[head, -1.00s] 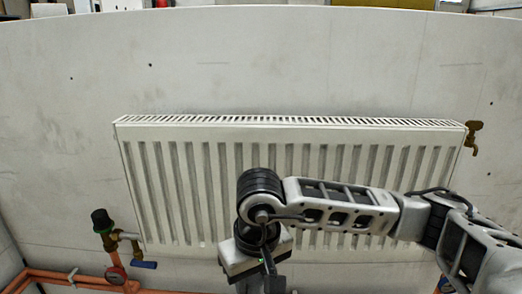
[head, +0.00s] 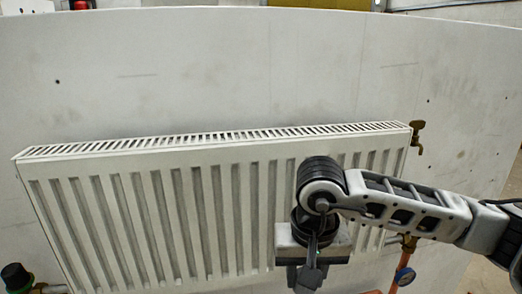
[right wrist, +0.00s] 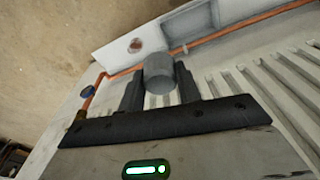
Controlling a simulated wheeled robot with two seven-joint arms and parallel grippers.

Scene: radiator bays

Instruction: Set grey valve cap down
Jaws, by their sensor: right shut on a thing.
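The grey valve cap (right wrist: 159,72) is a plain grey cylinder between the two dark fingers of my right gripper (right wrist: 160,88) in the right wrist view. The fingers are shut on its sides. In the head view my right gripper (head: 307,281) hangs in front of the radiator's right half, near the bottom edge of the picture. The cap is hidden there by the wrist and gripper. My left gripper is not in view.
The white radiator (head: 160,160) fills the middle, with a brass tap (head: 417,136) at its upper right corner. A black-capped valve (head: 15,276) is at lower left. Bare wall (head: 220,70) lies above.

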